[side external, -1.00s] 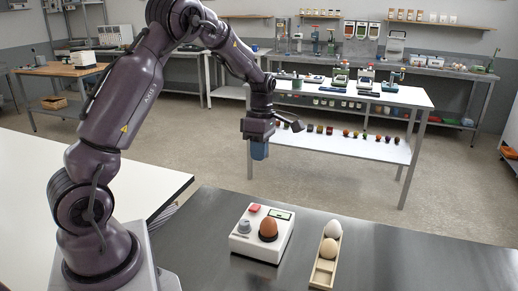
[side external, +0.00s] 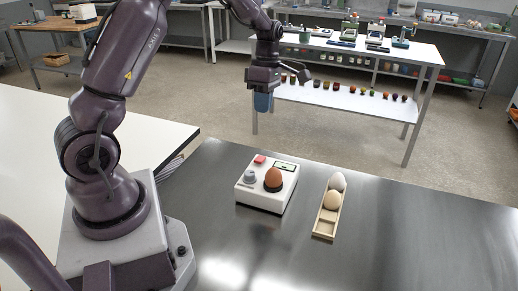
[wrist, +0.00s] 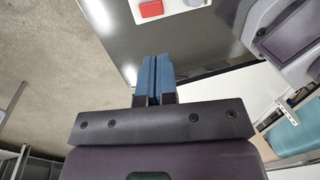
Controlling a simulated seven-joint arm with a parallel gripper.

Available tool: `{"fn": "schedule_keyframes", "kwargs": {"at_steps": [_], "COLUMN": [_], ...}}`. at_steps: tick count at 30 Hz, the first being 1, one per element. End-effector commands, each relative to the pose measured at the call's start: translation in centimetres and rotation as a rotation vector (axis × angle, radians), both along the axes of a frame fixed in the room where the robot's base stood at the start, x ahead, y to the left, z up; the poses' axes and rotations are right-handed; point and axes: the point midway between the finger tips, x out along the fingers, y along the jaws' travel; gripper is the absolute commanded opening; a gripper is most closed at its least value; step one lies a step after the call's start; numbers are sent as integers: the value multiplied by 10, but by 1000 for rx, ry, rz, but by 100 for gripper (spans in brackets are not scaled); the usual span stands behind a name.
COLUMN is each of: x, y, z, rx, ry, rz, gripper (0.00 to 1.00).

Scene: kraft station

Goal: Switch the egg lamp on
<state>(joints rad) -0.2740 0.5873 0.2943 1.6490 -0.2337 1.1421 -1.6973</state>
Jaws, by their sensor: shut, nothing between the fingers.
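The egg lamp (side external: 262,201) is a small white box on the dark metal bench, with a red button (side external: 260,159), a grey knob (side external: 250,176), a small display (side external: 285,166) and a brown egg (side external: 273,179) in a dark cup. The red button also shows at the top of the wrist view (wrist: 151,9), with part of the white box beside it. My gripper (side external: 263,103) hangs above and behind the box, apart from it. Its blue fingers (wrist: 157,58) are shut together and hold nothing. Whether the lamp is lit cannot be told.
A wooden tray (side external: 324,227) with two pale eggs (side external: 332,200) lies right of the box. The bench (side external: 390,240) is otherwise clear. A white table (side external: 40,130) stands at left. A shelf table (side external: 350,52) with tools and small pots stands behind.

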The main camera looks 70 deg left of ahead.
Motion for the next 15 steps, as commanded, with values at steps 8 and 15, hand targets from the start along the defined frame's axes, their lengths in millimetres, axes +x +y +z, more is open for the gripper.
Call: {"fn": "schedule_keyframes", "kwargs": {"at_steps": [8, 15], "x": [-9, -16], "y": [-8, -15], "z": [-51, -99], "rx": [-4, -3], "ry": [6, 5], "rz": [2, 2], "gripper": [0, 0]}}
